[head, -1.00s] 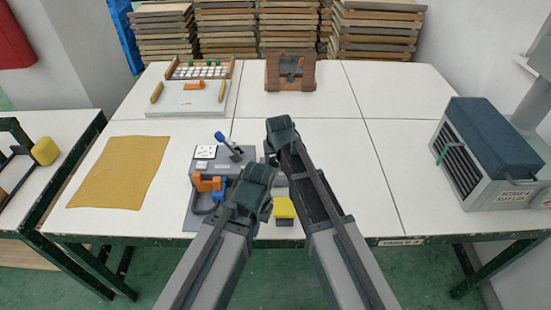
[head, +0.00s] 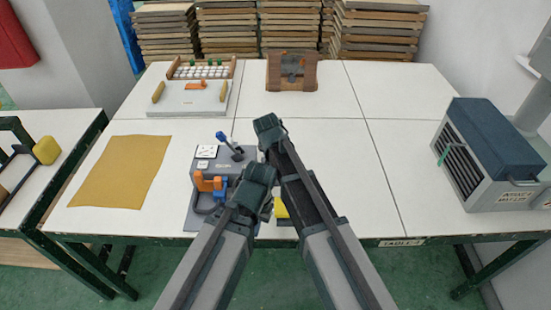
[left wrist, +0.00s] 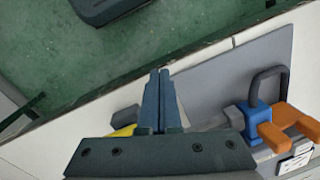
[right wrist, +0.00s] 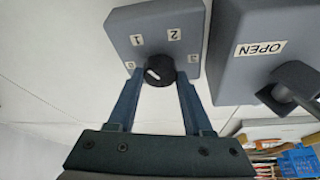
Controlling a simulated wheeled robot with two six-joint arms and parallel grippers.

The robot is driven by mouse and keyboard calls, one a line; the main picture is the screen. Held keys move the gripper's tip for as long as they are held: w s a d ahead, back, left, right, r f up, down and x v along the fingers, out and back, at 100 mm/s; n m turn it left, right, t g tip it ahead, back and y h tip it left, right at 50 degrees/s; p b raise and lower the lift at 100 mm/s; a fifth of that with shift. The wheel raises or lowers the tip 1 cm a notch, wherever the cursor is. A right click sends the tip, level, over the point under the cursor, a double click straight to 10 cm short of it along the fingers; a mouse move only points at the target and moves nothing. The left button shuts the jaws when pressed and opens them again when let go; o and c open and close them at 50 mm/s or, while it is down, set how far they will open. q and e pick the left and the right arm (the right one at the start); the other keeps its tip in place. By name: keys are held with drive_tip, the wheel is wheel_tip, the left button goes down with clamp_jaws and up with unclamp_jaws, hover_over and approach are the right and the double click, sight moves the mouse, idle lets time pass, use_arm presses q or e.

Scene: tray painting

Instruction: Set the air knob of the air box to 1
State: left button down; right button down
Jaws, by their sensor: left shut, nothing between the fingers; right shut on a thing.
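The air box (right wrist: 195,20) is a grey box with a black round air knob (right wrist: 160,72) and number labels around it, 1 and 2 clearly readable. The knob's white mark sits on its left side, nearer the lower-left label than the 1. My right gripper (right wrist: 158,85) is shut on the knob, one finger on each side. In the head view my right gripper (head: 268,126) and arm hide the air box. My left gripper (head: 257,174) is shut and empty; in the left wrist view its fingers (left wrist: 159,85) are together above the front table edge.
A grey box labelled OPEN (right wrist: 235,80) with a dark lever stands beside the air box. An ochre cloth (head: 122,172) lies left. The table's right middle is clear.

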drive_tip(key=shift+c, duration=1.5)
unclamp_jaws()
